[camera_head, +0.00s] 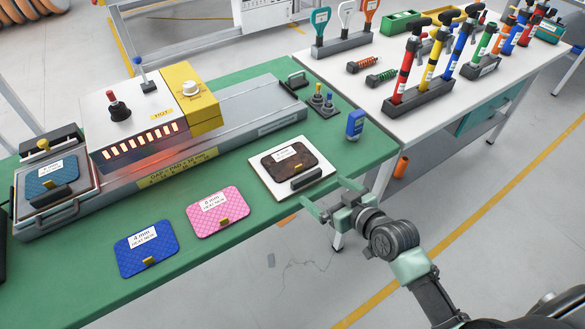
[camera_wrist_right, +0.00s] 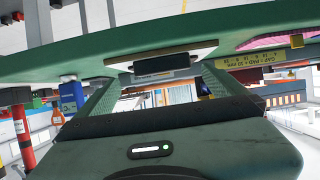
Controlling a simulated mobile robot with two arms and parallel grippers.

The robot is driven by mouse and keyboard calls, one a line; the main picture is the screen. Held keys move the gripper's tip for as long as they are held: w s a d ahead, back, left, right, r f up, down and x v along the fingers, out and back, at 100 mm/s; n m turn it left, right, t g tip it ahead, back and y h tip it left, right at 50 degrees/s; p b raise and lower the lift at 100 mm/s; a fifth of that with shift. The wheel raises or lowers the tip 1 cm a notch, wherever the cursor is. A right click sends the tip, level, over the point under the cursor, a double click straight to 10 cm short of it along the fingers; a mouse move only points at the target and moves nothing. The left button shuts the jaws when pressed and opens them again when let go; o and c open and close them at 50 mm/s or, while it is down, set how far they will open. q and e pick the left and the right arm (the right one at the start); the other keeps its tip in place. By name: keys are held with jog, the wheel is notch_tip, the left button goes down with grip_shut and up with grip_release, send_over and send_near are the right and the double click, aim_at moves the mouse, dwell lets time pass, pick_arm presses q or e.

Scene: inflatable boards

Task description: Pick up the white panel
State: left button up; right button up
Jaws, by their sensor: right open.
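The white panel (camera_head: 266,184) lies flat on the green table near its front right edge. A dark brown pad (camera_head: 283,153) with a white label lies on it, and a black handle (camera_head: 306,179) is along its front right side. My right gripper (camera_head: 331,197) is open and empty, just off the table edge. Its fingers point toward the handle side of the panel, with a gap between. In the right wrist view the panel (camera_wrist_right: 204,47) and its black handle (camera_wrist_right: 160,64) show ahead, between the open fingers (camera_wrist_right: 158,78). My left gripper is not in view.
Blue (camera_head: 146,249) and pink (camera_head: 218,212) pads lie left of the panel. A heater machine (camera_head: 130,125) on a grey rail stands behind. A blue bottle-like object (camera_head: 355,124) stands at the table's right corner. A white table (camera_head: 365,97) holds pumps and tools. Floor right of the gripper is clear.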

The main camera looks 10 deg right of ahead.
aim_at(309, 179)
jog(key=x, duration=0.4)
jog(key=p+x, duration=0.1)
jog(key=x, duration=0.1)
jog(key=shift+w+a+r, duration=0.25)
jog(key=shift+w, duration=0.05)
jog(key=shift+w+a+f, duration=0.15)
jog(key=shift+w+f, duration=0.15)
jog(key=shift+w, duration=0.15)
jog(key=shift+r, duration=0.1)
jog(key=c, duration=1.4)
